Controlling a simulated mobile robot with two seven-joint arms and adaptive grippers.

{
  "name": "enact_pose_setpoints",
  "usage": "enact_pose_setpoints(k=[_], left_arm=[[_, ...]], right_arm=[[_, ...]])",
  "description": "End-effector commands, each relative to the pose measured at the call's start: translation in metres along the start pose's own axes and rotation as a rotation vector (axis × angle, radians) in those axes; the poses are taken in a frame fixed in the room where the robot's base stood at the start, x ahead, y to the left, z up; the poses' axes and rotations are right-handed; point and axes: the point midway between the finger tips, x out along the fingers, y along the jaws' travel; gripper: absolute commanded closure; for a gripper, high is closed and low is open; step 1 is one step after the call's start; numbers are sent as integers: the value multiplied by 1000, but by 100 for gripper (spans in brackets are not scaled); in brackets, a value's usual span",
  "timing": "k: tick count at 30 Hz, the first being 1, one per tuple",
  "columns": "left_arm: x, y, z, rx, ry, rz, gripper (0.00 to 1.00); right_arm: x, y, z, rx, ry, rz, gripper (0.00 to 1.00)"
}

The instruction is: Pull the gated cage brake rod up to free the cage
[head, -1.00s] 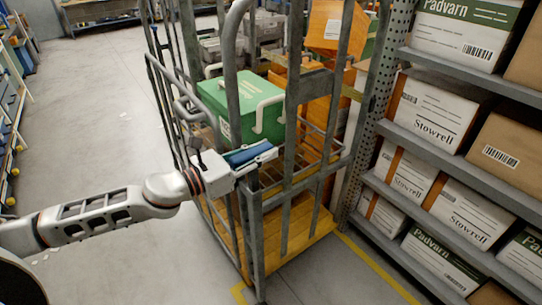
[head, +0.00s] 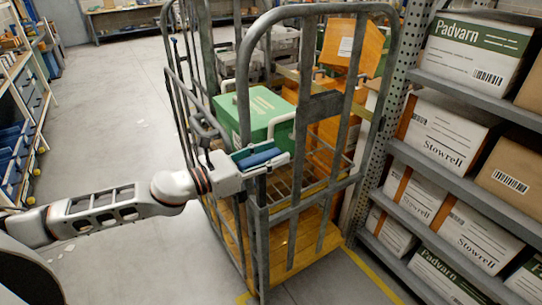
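The grey metal cage (head: 292,209), a tall barred trolley with a yellow-orange floor, stands in the middle of the head view. My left gripper (head: 262,157) is at the cage's near corner, level with the top of its lower front bars. White finger parts and blue surfaces show at its tip. Whether the fingers are closed around anything is not clear. The brake rod cannot be picked out from the cage bars and may be hidden by the gripper. My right gripper is out of view.
A rack with cartons (head: 437,133) stands close on the right, and shelving (head: 20,130) on the left. A yellow line (head: 370,277) marks the floor. Open floor (head: 110,110) lies left of the cage.

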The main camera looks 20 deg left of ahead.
Motion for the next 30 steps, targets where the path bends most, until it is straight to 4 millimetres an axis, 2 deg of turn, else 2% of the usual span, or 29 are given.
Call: enact_pose_setpoints(k=[11, 30], left_arm=[[-5, 0, -6, -5, 8, 0, 62], [-65, -1, -6, -7, 8, 0, 62]], right_arm=[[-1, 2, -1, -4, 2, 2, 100], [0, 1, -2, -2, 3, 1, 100]])
